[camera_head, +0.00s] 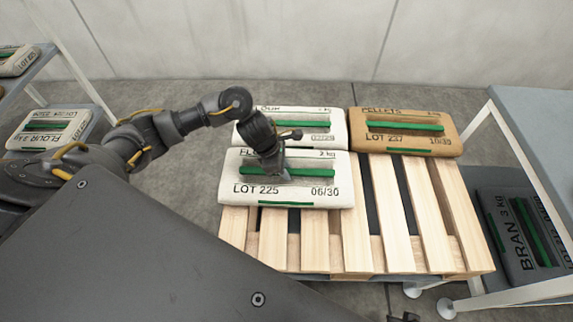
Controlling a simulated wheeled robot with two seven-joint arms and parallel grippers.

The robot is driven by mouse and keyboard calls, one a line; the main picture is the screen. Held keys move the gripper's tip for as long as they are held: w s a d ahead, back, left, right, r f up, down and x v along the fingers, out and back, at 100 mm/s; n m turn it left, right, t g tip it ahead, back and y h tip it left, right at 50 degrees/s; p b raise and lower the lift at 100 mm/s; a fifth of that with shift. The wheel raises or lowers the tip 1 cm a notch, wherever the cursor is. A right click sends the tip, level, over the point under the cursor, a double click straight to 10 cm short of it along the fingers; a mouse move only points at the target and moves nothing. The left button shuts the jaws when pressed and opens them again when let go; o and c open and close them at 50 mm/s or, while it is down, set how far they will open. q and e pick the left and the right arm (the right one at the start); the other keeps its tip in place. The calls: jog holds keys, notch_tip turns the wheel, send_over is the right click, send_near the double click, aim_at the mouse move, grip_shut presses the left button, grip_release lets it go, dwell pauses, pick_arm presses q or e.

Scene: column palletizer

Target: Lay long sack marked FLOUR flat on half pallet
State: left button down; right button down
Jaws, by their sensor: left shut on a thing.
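A long white sack (240,193) with a green strip, marked "FL…", LOT 225 and 06/30, lies level at the left of the wooden half pallet (391,232). My left gripper (272,173) points down onto its middle and is shut on it, covering part of the lettering. Whether the sack's underside touches the slats cannot be told. Behind it, another white sack (324,127), marked FLOUR in part, lies on the pallet, partly hidden by my arm. My right gripper does not show.
A brown PELLETS sack (437,143) lies at the pallet's back right. The pallet's front right slats are bare. A rack at left holds white sacks, one marked FLOUR (50,126). At right, a grey table (540,120) has a dark BRAN sack (513,235) low down.

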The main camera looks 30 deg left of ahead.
pick_arm(q)
jog(key=shift+w+f, duration=0.15)
jog(key=shift+f, duration=0.25)
jog(key=c, duration=1.6)
grip_release()
jog(key=shift+f, duration=0.15)
jog(key=o, duration=0.4)
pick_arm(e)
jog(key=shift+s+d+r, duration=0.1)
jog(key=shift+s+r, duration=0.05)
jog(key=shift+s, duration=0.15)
